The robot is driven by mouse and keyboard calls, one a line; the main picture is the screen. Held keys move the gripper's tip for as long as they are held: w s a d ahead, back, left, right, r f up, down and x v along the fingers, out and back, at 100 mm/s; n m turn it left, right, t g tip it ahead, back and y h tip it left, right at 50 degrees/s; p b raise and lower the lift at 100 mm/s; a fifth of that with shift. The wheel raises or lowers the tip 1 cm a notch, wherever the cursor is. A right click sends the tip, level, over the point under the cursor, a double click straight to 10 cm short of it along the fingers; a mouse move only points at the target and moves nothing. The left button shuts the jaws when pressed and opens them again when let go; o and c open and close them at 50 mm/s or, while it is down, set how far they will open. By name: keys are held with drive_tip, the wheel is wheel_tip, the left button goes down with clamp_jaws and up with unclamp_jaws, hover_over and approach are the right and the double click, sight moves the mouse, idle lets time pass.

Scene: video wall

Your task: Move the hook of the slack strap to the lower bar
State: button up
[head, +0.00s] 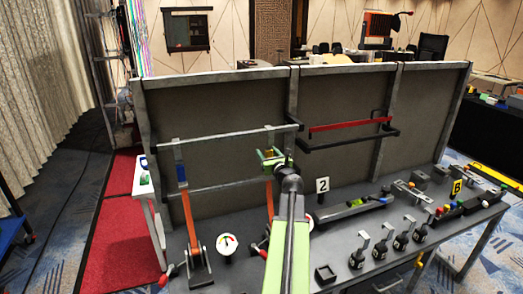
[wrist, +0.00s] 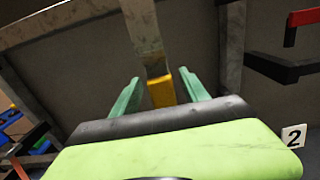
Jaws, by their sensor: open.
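Two strap assemblies stand before the grey panel. The left strap (head: 188,215) is orange with a blue block (head: 181,173), and its grey hook (head: 177,152) reaches the upper bar (head: 225,134). The lower bar (head: 220,186) runs below it. The right strap (head: 269,198) is orange and partly hidden by my arm. Its grey hook plate (wrist: 143,35) and yellow block (wrist: 162,91) show in the wrist view. My gripper (head: 271,158) is open, its green fingers (wrist: 160,92) on either side of the yellow block, with gaps visible. Which strap is slack I cannot tell.
A red bar (head: 350,124) on a black bracket is at the right panel. The number 2 sign (head: 322,185) and several clamps (head: 381,243) lie right of my arm.

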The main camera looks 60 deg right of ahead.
drive_tip(key=shift+x, duration=0.95)
drive_tip(key=shift+s, duration=0.1)
clamp_jaws()
drive_tip(key=c, duration=0.7)
unclamp_jaws()
clamp_jaws()
wheel_tip(320, 180, up, 3)
drive_tip(key=p, duration=0.3)
drive_tip(key=shift+r, duration=0.15)
drive_tip(key=shift+s, duration=0.1)
